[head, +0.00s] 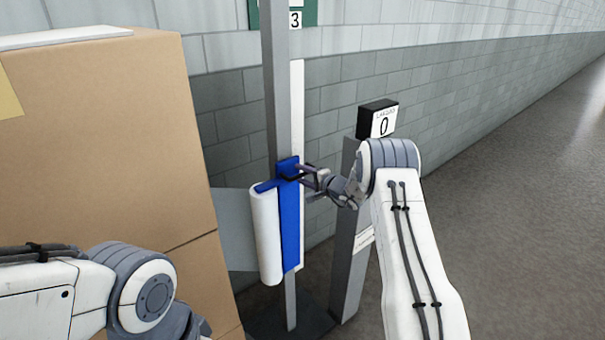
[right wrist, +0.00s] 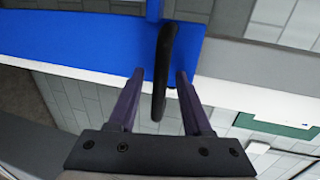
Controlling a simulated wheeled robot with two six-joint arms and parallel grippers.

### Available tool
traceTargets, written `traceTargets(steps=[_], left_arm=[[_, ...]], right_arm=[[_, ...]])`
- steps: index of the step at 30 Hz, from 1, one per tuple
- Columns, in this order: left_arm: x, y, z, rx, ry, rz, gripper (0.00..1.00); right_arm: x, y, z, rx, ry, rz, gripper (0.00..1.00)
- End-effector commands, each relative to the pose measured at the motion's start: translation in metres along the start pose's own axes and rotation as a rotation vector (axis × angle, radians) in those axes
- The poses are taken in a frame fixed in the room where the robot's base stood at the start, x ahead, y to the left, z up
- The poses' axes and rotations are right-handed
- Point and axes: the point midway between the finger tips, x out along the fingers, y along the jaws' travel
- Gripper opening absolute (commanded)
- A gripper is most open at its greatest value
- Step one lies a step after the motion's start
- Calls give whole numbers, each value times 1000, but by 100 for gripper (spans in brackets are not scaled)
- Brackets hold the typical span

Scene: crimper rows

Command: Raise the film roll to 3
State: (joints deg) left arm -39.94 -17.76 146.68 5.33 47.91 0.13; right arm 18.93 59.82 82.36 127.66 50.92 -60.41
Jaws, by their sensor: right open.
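The white film roll (head: 266,235) hangs upright on a blue carriage (head: 291,222) on a grey mast (head: 276,90). The carriage also shows in the right wrist view (right wrist: 90,40). A black handle (right wrist: 164,65) sticks out from the carriage. My right gripper (head: 303,177) is at the top of the carriage. In the right wrist view my right gripper (right wrist: 160,78) is open, with one finger on each side of the handle and gaps showing between. A sign with the number 3 (head: 295,19) is near the mast's top. My left gripper is out of view; only its arm shows.
Stacked cardboard boxes (head: 105,130) stand close on the left. A block wall is behind. Open floor (head: 530,200) lies to the right.

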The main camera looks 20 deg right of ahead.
Motion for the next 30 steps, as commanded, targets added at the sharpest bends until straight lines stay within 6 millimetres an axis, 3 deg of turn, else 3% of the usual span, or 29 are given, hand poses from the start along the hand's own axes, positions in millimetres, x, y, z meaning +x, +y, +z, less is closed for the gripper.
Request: traceTargets(steps=[5, 9, 30], left_arm=[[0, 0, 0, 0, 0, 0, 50], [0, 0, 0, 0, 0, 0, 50], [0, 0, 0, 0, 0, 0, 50]], right_arm=[[0, 0, 0, 0, 0, 0, 50], [0, 0, 0, 0, 0, 0, 0], [0, 0, 0, 0, 0, 0, 0]])
